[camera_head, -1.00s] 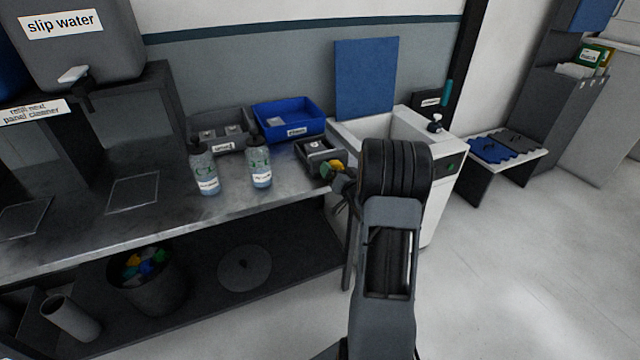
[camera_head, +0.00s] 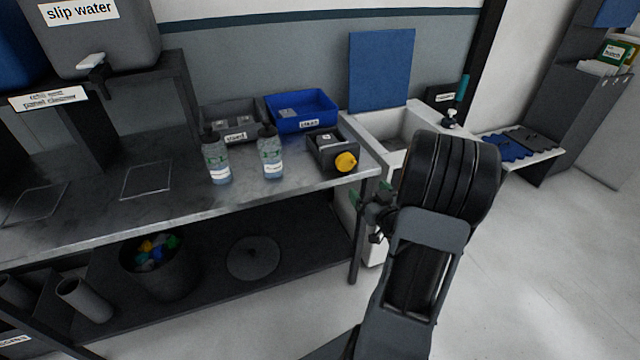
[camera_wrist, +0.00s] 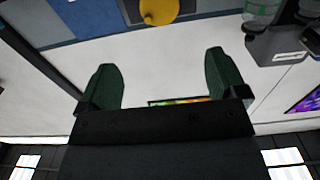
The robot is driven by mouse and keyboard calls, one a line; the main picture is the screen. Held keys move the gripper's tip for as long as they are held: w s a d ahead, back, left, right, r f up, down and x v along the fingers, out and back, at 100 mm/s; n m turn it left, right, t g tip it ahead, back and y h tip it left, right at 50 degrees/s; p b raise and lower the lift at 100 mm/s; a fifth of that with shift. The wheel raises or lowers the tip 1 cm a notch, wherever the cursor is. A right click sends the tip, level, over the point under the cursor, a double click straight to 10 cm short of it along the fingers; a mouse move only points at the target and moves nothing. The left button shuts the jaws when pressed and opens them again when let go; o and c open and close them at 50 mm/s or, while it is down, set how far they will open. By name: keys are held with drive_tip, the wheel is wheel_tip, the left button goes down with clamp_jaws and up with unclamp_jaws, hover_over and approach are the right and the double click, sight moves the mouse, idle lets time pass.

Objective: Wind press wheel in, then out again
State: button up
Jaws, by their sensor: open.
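The press wheel looks to be the round yellow knob (camera_head: 346,162) on the front of a small dark press box (camera_head: 322,148) at the bench's right end. The knob also shows at the top edge of the wrist view (camera_wrist: 158,10), partly cut off. My gripper (camera_head: 368,207) is below and to the right of the knob in the head view, partly hidden by my arm. In the wrist view its two green fingers (camera_wrist: 160,62) are spread apart with nothing between them. They are clear of the knob.
A blue bin (camera_head: 300,111) and a grey bin (camera_head: 236,136) sit behind. A sink (camera_head: 395,128) adjoins the bench at right. A bucket (camera_head: 160,274) stands below. The right floor is open.

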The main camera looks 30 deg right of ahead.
drive_tip(key=s+d+f+m+g+h+p, duration=0.2)
drive_tip(key=s+d+f+g, duration=0.15)
drive_tip(key=f+g, duration=0.45)
drive_tip(key=s+a+r+n+g+y+p, duration=0.1)
drive_tip(key=a+r+p, duration=0.8)
drive_tip(key=a+r, duration=1.2)
drive_tip(key=r+n+g+y, duration=0.1)
drive_tip(key=g+y, duration=0.1)
drive_tip(key=g, duration=0.1)
drive_tip(key=shift+a+p, duration=0.3)
